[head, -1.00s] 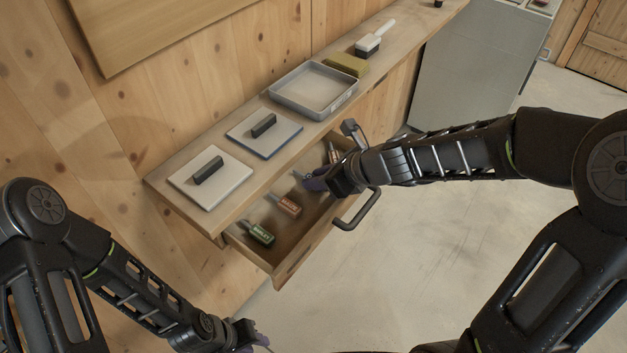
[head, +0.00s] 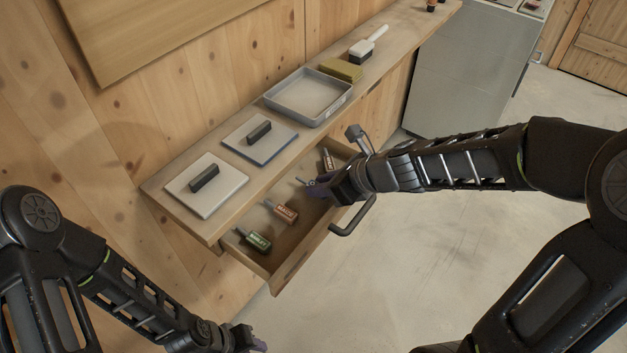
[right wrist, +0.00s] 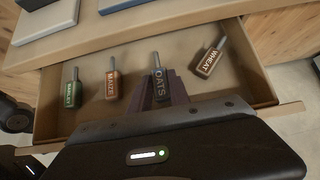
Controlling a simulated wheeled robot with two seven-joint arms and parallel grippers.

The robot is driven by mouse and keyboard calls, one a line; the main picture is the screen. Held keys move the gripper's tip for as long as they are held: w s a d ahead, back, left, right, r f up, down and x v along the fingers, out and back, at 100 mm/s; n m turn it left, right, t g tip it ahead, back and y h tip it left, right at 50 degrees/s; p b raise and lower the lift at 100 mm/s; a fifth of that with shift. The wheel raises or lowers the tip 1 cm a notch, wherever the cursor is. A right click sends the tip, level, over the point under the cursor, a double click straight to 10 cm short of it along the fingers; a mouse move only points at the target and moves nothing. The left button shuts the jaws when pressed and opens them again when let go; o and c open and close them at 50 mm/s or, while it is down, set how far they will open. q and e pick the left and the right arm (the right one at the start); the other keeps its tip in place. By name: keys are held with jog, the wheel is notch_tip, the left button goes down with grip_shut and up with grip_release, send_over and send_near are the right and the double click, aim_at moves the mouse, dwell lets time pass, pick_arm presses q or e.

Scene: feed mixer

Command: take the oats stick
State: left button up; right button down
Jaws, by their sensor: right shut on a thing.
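The oats stick (right wrist: 158,80), dark with pale "OATS" lettering and a grey stem, is between the fingers of my right gripper (right wrist: 158,92) in the right wrist view. The right gripper is shut on it, in or just over the open drawer; I cannot tell whether the stick still touches the drawer floor. In the head view my right gripper (head: 320,187) largely covers the stick. My left gripper (head: 250,342) is at the bottom edge of the head view, far from the drawer, and its fingers are too unclear to judge.
The open drawer (head: 290,278) also holds the green barley stick (head: 252,240), the orange maize stick (head: 282,211) and the brown wheat stick (head: 328,160). The shelf above carries two lids with dark handles, a grey tray (head: 287,112), a yellow sponge (head: 342,69) and a brush (head: 364,48).

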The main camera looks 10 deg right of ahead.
jog(key=shift+s+d, duration=0.7)
notch_tip(320, 180, up, 14)
jog(key=p, duration=0.8)
jog(key=shift+p, duration=0.3)
jog(key=shift+a+f, duration=0.1)
jog(key=shift+f, duration=0.05)
